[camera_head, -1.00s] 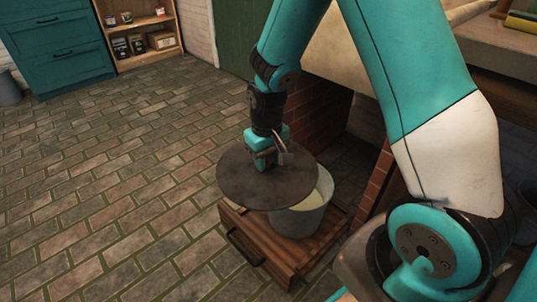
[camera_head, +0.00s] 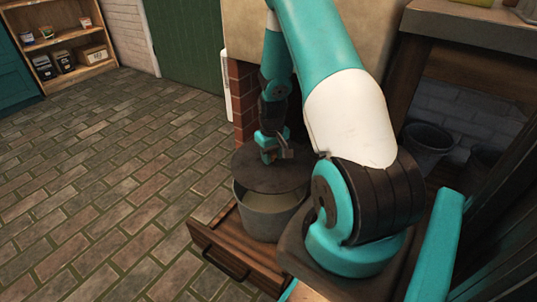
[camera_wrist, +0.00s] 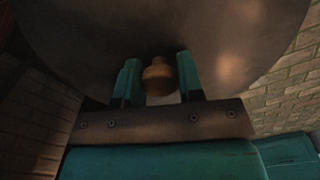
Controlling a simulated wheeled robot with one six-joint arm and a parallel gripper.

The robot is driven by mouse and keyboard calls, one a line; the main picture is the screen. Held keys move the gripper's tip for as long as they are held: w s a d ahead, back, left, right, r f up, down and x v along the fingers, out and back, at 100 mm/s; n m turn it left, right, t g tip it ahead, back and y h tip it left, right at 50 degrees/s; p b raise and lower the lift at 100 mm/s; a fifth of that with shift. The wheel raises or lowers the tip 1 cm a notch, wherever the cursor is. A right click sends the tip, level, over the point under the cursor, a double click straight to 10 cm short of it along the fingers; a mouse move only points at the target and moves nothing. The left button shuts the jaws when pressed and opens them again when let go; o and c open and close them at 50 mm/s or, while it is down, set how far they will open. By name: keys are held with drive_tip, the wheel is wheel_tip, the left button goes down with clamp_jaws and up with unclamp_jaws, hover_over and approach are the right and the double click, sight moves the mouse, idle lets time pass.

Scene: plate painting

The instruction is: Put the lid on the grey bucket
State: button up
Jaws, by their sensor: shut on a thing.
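The round dark lid (camera_head: 258,177) is over the grey bucket (camera_head: 268,220), covering its back part. A gap at the front shows the bucket's pale inside. The lid looks slightly above the rim; I cannot tell whether it touches at the back. My gripper (camera_head: 270,155) is above the lid, shut on its wooden knob. In the wrist view, the knob (camera_wrist: 158,78) sits between the two teal fingers, with the lid's dark face (camera_wrist: 240,45) filling the upper part. The bucket is hidden in that view.
The bucket stands on a wooden box (camera_head: 222,238) with a dark handle, beside a brick pillar (camera_head: 243,95). A dark bucket (camera_head: 428,140) stands under the bench at right. A shelf (camera_head: 70,70) is at the far left. The brick floor at left is clear.

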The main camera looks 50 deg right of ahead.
drive_tip(key=shift+w+a+f+b, duration=0.1)
drive_tip(key=shift+a+f+b, duration=0.15)
drive_tip(key=shift+f+b, duration=0.25)
wheel_tip(320, 180, down, 4)
drive_tip(key=b, duration=0.4)
drive_tip(key=shift+w+a+f, duration=0.1)
drive_tip(key=shift+f, duration=0.1)
drive_tip(key=shift+f+b, duration=0.75)
drive_tip(key=shift+f, duration=0.65)
drive_tip(key=shift+f, duration=0.1)
drive_tip(key=o, duration=1.7)
drive_tip(key=shift+p, duration=0.3)
wheel_tip(320, 180, up, 7)
drive_tip(key=p, duration=0.7)
